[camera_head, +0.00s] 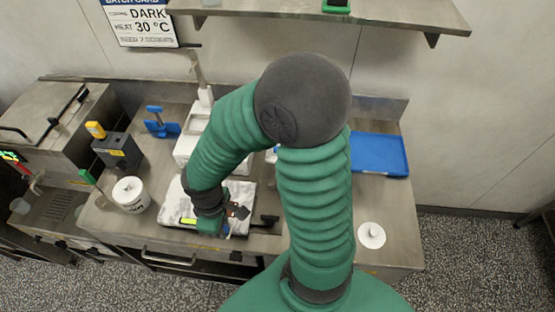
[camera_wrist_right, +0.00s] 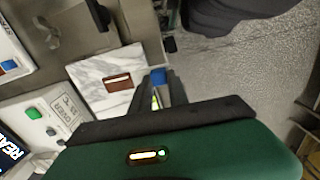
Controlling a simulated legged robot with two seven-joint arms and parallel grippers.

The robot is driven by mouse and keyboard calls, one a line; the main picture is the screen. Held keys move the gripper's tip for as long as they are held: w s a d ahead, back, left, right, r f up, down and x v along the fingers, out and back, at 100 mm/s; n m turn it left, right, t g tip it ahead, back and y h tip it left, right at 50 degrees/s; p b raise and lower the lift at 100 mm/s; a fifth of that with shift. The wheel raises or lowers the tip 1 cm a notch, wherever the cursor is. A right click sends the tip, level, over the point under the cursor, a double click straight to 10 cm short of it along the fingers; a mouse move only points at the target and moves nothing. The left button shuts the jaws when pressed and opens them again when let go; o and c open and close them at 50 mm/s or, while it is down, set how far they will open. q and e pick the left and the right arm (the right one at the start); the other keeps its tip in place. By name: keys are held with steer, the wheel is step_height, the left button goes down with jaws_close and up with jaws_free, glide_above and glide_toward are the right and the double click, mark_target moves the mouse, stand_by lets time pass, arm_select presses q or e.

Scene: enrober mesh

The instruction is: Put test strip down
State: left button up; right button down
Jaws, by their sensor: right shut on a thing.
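My right gripper (camera_head: 211,224) is low over the front of the white marble slab (camera_head: 174,207). In the right wrist view, the gripper (camera_wrist_right: 160,92) is shut on a small blue-ended thing (camera_wrist_right: 158,76), at the slab's (camera_wrist_right: 92,72) edge. Most of the held thing is hidden, so I cannot tell if it is the test strip. A flat brown piece with a pale band (camera_wrist_right: 117,82) lies on the marble beside the fingers, apart from them. My left gripper is in neither view.
A white tub (camera_head: 130,195) stands left of the slab, and a dark box (camera_head: 117,151) behind it. A white machine (camera_head: 187,148) is behind the slab. A blue tray (camera_head: 379,155) and a white round lid (camera_head: 371,235) lie to the right, with bare steel counter (camera_head: 385,200) between them.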

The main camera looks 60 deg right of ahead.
steer(key=w+d+r+m+p, duration=0.25)
steer(key=w+d, duration=0.45)
steer(key=d, duration=0.4)
steer(key=d+m+p, duration=0.2)
steer(key=d+m, duration=0.2)
steer(key=d, duration=1.2)
steer(key=s+d+f+m+p, duration=0.15)
steer(key=s+d, duration=0.45)
steer(key=d, duration=0.7)
steer(key=shift+m, duration=0.3)
steer(key=f, duration=0.3)
steer(key=f+p, duration=0.1)
steer(key=f, duration=0.2)
steer(key=f+p, duration=0.1)
steer(key=f, duration=0.2)
steer(key=shift+s+d+f, duration=0.1)
steer(key=shift+s+f, duration=0.25)
steer(key=shift+s, duration=0.05)
steer(key=shift+d+f, duration=0.15)
steer(key=shift+f, duration=0.15)
steer(key=c, duration=1.4)
jaws_free()
steer(key=shift+c, duration=0.2)
steer(key=shift+o, duration=0.9)
steer(key=shift+a+r, duration=0.1)
steer(key=shift+a, duration=0.1)
